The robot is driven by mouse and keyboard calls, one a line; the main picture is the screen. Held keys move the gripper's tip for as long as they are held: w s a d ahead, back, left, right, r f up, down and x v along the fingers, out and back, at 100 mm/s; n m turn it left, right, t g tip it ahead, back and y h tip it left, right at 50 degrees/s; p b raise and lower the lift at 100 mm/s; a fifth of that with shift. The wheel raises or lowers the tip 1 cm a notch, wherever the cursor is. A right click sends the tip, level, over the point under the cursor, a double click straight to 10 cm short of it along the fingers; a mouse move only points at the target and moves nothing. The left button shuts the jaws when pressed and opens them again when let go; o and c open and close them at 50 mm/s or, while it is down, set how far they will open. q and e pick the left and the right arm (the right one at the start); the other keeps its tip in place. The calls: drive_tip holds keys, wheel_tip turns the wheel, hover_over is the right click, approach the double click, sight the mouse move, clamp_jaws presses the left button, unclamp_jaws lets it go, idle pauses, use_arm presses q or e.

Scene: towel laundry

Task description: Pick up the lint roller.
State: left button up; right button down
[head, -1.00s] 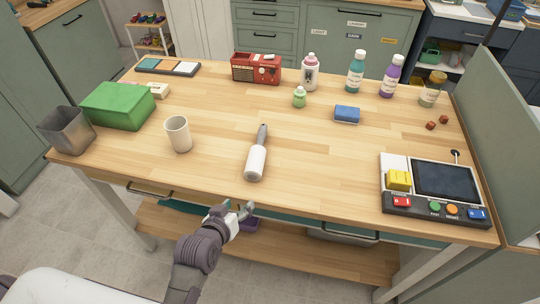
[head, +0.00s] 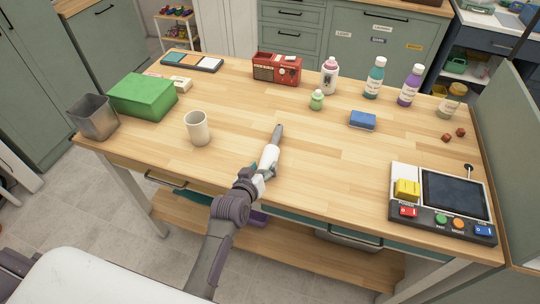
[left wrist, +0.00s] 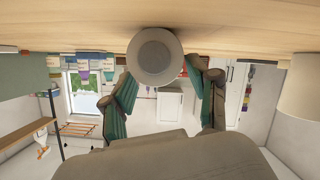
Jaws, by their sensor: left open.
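The lint roller (head: 269,157) lies on the wooden table near its front edge, with its grey handle pointing away from me and its white roll towards me. My left gripper (head: 264,172) is at the near end of the roll and hides part of it. In the left wrist view, the round end of the lint roller (left wrist: 155,57) shows large below the tabletop. The open fingers of the left gripper (left wrist: 164,84) stand on either side of it, with gaps visible. My right gripper is not in view.
A cream cup (head: 198,128) stands left of the roller. A green box (head: 143,96) and a metal bin (head: 94,116) are farther left. A blue sponge (head: 362,120) lies to the right, behind a control panel (head: 440,200). The table around the roller is clear.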

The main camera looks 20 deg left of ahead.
sight(267, 161)
use_arm(q)
drive_tip(key=x, duration=0.4)
drive_tip(key=shift+w+f+p, duration=0.1)
drive_tip(key=shift+f+p, duration=0.1)
drive_tip(key=shift+p, duration=0.15)
drive_tip(key=shift+c, duration=0.2)
drive_tip(key=c, duration=0.8)
drive_tip(key=shift+c, duration=0.2)
drive_tip(key=shift+r, duration=0.2)
